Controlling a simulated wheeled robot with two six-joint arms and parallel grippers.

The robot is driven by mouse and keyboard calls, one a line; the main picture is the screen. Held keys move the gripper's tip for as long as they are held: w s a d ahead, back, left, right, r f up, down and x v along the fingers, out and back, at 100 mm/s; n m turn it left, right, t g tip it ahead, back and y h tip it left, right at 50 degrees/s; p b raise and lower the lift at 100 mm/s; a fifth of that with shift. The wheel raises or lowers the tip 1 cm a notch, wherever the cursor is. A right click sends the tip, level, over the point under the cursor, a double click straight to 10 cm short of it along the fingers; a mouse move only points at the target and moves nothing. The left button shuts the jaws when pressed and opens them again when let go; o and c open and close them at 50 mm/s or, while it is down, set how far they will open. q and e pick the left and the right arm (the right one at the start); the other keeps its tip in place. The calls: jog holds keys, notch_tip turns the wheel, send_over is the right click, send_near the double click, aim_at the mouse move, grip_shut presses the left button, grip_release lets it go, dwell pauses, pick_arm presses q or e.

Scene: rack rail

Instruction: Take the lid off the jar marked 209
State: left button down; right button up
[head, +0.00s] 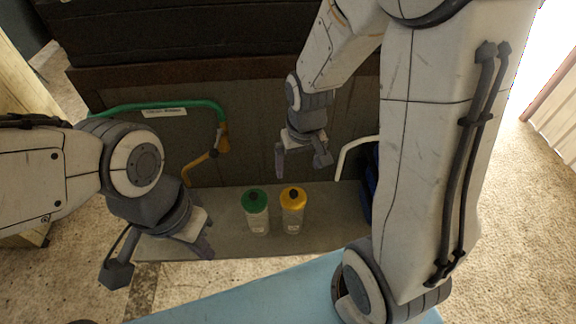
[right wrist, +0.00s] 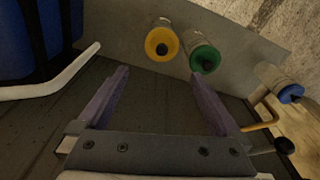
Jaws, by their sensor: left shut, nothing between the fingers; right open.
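A jar with a green lid (head: 256,212) and a jar with a yellow lid (head: 293,210) stand upright side by side on a grey shelf (head: 330,205). Each lid has a dark knob; the jar labels are too small to read. The right wrist view shows the yellow lid (right wrist: 154,38), the green lid (right wrist: 205,54) and a third jar with a blue lid (right wrist: 291,93), which is hidden in the head view. My left gripper (head: 206,250) is shut and empty, left of the green-lidded jar. My right gripper (head: 303,167) is open and empty, beyond and above the jars.
A green hose (head: 160,106) with a yellow-brown end runs along the back panel at left. A white curved bar (head: 352,150) and a blue object (head: 371,185) stand at the shelf's right end. A light blue surface (head: 255,297) lies in front.

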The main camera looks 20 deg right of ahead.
notch_tip(320, 180, down, 3)
jog(key=w+g, duration=0.1)
jog(key=w, duration=0.2)
send_over(293, 192)
jog(key=shift+m, duration=0.3)
jog(key=f, duration=0.4)
jog(key=shift+w+f, duration=0.3)
jog(key=shift+w, duration=0.05)
jog(key=f, duration=0.3)
jog(key=f+p, duration=0.1)
jog(key=f, duration=0.1)
jog(key=shift+s+f, duration=0.1)
jog(key=shift+s, duration=0.3)
jog(key=shift+f, duration=0.45)
jog(key=c, duration=1)
jog(key=shift+r, duration=0.1)
